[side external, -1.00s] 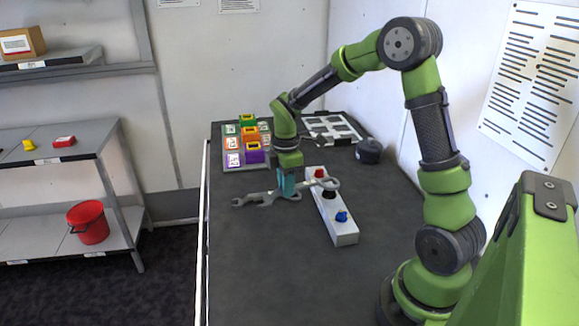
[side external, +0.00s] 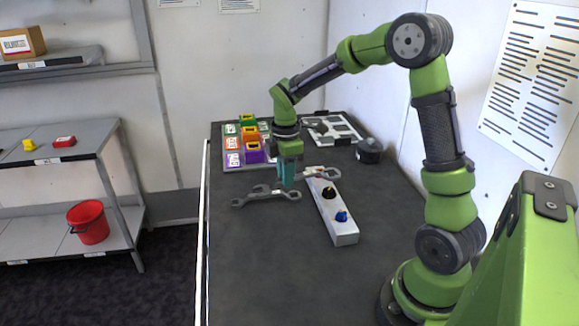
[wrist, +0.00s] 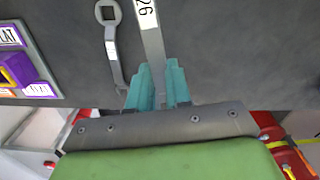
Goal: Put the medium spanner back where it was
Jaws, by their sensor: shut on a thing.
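My gripper (side external: 287,184) is shut on a long grey spanner (side external: 328,173), gripping its shaft and holding it raised over the dark table. Its ring head reaches to the right above the far end of the knob box. In the wrist view, the shaft (wrist: 149,30) runs between my teal fingers (wrist: 160,86) and bears a white label reading 26. Another grey spanner (side external: 268,197) lies on the table to the left of the box; the wrist view also shows it (wrist: 113,45), beside the held one. I cannot tell for certain which size the held spanner is.
The pale knob box (side external: 344,232) has black and blue (side external: 341,216) knobs showing. The table front (side external: 270,275) is clear.

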